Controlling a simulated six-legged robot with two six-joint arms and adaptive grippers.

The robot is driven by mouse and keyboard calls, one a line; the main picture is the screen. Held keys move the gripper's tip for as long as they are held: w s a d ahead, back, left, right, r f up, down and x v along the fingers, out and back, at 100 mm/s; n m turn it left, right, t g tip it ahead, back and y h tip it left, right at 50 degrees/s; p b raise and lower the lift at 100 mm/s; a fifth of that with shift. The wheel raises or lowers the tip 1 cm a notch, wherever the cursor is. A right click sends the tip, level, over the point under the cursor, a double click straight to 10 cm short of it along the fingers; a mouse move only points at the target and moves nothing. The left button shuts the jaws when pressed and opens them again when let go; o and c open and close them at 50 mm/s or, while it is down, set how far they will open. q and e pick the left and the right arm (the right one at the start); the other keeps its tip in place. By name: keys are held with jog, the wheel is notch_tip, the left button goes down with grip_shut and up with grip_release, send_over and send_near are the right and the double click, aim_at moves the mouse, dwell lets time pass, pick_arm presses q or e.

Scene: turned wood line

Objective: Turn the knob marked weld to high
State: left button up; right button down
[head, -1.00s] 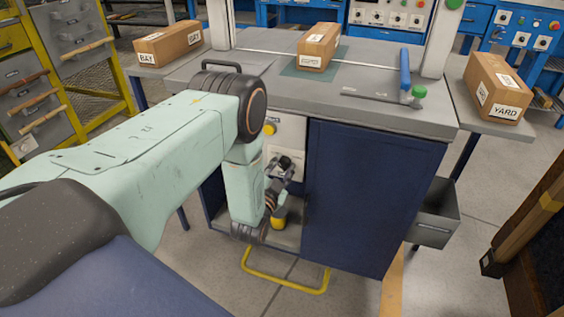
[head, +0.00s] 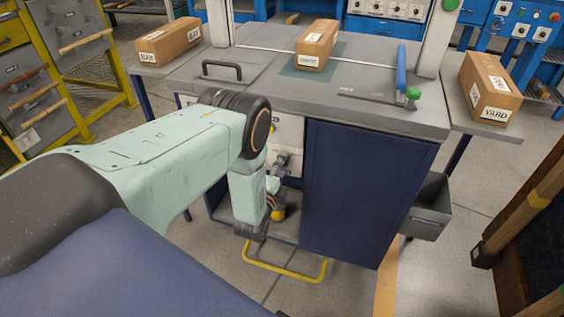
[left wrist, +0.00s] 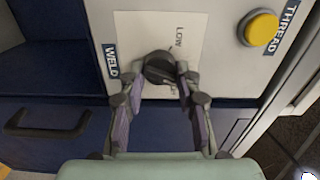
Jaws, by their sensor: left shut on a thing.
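A dark round knob (left wrist: 158,66) sits on a pale plate on the cabinet front in the left wrist view. A blue label reading WELD (left wrist: 111,61) is beside it on the left. The word LOW (left wrist: 179,37) is printed above and right of the knob; other print below it is mostly covered by a finger. My left gripper (left wrist: 161,80) has its fingers on both sides of the knob and is shut on it. The knob's exact pointing is hard to read. In the head view my left gripper (head: 274,188) is partly hidden by my wrist. My right gripper is not in view.
A yellow button (left wrist: 262,28) marked THREAD is on the same panel, right of the knob. A drawer handle (left wrist: 47,123) is at lower left. The workbench (head: 375,112) above carries a cardboard box (head: 315,45). A yellow floor bar (head: 285,272) is below.

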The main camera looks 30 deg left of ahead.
pick_arm(q)
jog(key=shift+a+m+p, duration=0.15)
jog(key=shift+m+p, duration=0.6)
jog(key=shift+m, duration=2.85)
jog(key=o, duration=1.2)
jog(key=shift+f, duration=0.1)
jog(key=shift+c, duration=0.2)
jog(key=v, duration=1.2)
